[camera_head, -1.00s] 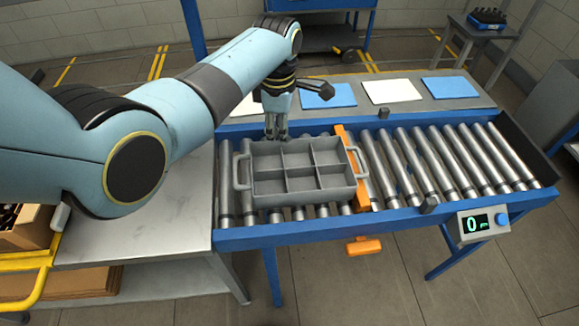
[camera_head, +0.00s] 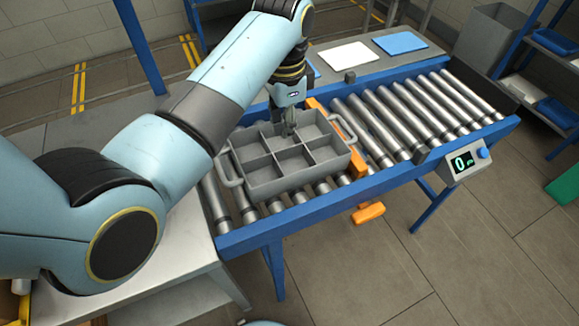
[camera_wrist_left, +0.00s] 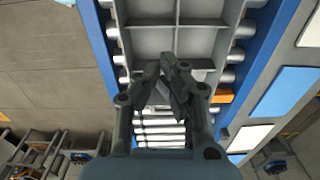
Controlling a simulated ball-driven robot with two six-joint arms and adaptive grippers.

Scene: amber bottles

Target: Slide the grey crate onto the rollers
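The grey crate (camera_head: 262,186) lies flat on the metal rollers (camera_head: 217,205), near the conveyor's left end. It has several empty compartments and a handle at each side. Its right side is by an orange bar (camera_head: 356,165). The crate also shows in the left wrist view (camera_wrist_left: 150,41). My left gripper (camera_head: 289,131) points down at the far part of the crate; contact with the wall is unclear. In the left wrist view its fingertips (camera_wrist_left: 166,62) are together with nothing visible between them. My right gripper is out of view.
A steel table (camera_head: 170,265) adjoins the conveyor's left end. A blue side rail (camera_head: 300,222) runs along the near edge, with a display box (camera_head: 464,164) at right. Rollers right of the orange bar are bare (camera_head: 410,115). White (camera_head: 346,55) and blue (camera_head: 400,42) pads lie behind.

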